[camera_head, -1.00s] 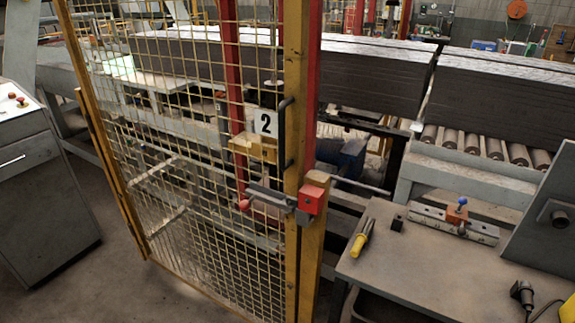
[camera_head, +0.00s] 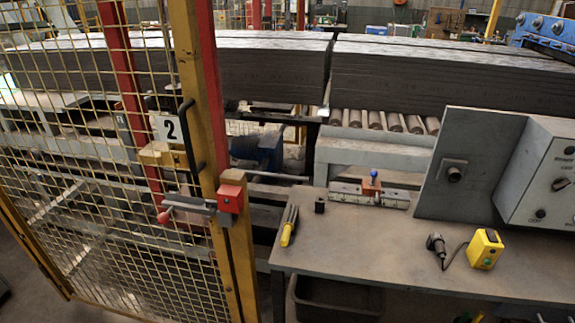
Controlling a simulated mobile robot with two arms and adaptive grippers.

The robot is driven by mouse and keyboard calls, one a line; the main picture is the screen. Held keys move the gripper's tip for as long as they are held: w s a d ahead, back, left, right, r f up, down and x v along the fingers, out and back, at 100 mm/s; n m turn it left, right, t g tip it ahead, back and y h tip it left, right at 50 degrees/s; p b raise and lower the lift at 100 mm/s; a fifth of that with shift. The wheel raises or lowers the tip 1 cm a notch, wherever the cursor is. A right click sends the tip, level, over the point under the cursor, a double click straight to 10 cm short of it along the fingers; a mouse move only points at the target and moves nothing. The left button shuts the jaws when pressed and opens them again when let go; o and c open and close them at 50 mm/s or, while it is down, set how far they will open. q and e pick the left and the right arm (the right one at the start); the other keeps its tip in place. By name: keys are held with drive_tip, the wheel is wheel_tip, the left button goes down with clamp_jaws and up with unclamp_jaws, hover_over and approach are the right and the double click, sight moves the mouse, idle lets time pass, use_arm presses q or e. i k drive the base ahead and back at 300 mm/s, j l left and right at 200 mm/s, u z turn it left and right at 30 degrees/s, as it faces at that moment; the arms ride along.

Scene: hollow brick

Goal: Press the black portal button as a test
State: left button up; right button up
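A grey control box (camera_head: 546,170) stands at the right edge, cut off by the frame. Its face carries a black knob (camera_head: 560,184) and a small dark button (camera_head: 540,213), with labels too small to read fully. To its left, a tilted grey plate (camera_head: 468,165) bears a round black button-like part (camera_head: 454,174). I cannot tell which of these is the black portal button. Neither of my grippers is in view.
A yellow mesh gate (camera_head: 100,200) with a red latch (camera_head: 231,198) stands at left. The workbench (camera_head: 370,250) holds a yellow-handled tool (camera_head: 288,228), a clamp (camera_head: 371,184), a black plug (camera_head: 437,244) and a yellow box (camera_head: 486,249). Its front middle is clear.

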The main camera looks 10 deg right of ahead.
sight(540, 214)
drive_tip(key=z, duration=1.95)
